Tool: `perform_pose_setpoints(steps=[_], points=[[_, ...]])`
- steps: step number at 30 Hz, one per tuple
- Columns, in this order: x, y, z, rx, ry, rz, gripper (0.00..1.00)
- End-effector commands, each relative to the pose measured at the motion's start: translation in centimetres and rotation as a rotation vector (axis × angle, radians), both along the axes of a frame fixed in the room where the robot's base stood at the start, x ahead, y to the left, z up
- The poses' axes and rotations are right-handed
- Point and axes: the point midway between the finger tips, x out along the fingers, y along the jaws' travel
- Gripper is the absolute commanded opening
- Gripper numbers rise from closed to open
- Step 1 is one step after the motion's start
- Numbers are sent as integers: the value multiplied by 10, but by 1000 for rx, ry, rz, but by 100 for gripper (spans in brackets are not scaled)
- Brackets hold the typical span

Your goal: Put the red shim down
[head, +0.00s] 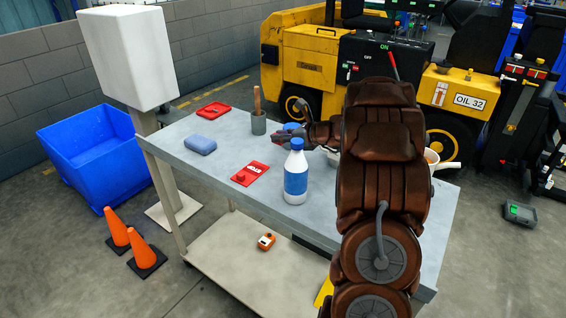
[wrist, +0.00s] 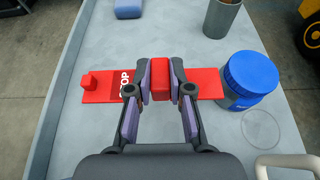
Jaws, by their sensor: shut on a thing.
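My gripper (wrist: 160,82) is shut on the upright red block of the red shim (wrist: 161,78) in the wrist view. A flat red strip (wrist: 208,84) belonging to it shows right of the fingers. Another flat red piece (wrist: 98,97) with white lettering and a raised red block lies to the left; I cannot tell how far the two overlap. In the head view that lettered piece (head: 249,175) lies on the grey table (head: 220,192).
A blue-lidded container (wrist: 250,73) stands close right of the shim. Bare tabletop lies around the lettered piece.

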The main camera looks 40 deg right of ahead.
Motion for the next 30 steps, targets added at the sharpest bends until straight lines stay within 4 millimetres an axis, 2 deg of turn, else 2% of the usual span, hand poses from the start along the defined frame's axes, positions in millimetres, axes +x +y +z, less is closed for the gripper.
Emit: perform_pose_setpoints(steps=[6, 11, 19, 22, 30], points=[[0, 0, -33, 2, 2, 1, 0], [0, 0, -45, 2, 1, 0, 0], [-1, -1, -78, 0, 3, -1, 0], [-1, -1, -84, -1, 2, -2, 0], [0, -1, -85, 0, 0, -1, 0]])
